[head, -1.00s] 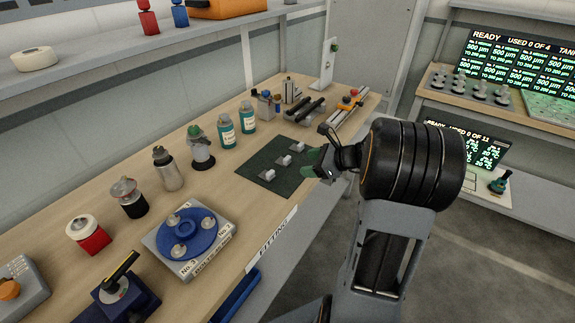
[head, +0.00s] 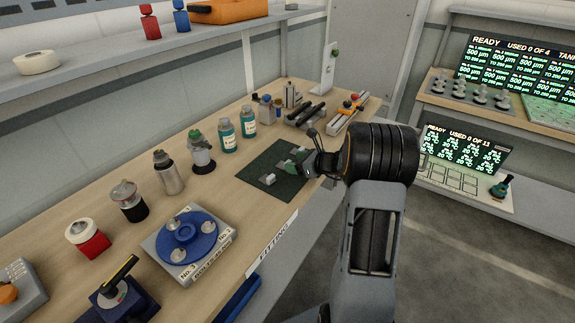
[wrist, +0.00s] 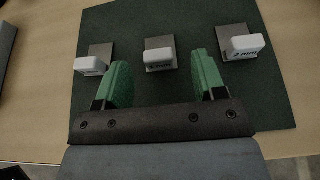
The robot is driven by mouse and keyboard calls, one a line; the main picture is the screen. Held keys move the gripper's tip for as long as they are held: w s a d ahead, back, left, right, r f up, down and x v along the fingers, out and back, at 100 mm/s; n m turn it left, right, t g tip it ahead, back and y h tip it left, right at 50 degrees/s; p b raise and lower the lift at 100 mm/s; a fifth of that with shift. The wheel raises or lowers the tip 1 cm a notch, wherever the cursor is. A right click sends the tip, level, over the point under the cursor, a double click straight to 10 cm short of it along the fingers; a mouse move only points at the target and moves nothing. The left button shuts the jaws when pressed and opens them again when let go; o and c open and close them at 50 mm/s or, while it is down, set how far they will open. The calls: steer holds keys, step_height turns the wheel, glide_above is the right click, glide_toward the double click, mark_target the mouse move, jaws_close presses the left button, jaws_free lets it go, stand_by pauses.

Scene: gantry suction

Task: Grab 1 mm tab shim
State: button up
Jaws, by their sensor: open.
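Three tab shims, grey plates with white tabs, lie in a row on a dark green mat (wrist: 185,15). In the wrist view they are the left shim (wrist: 90,66), the middle shim (wrist: 160,54) and the right shim (wrist: 245,46). The right tab's label ends in "mm"; I cannot read the numbers surely. My gripper (wrist: 167,84) is open and empty, its green fingers either side of the middle shim's line, with that shim just beyond the fingertips. In the head view my gripper (head: 296,160) is over the mat (head: 258,172); the near shim (head: 269,180) shows, the others are partly covered.
Teal-labelled bottles (head: 227,135) stand behind the mat. A blue round fixture (head: 187,234) is at the near left on the bench. Black rollers (head: 305,113) and a rail device (head: 347,112) stand beyond the mat. The bench's front edge runs close to the mat's right side.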

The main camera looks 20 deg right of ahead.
steer(key=shift+x, duration=1.75)
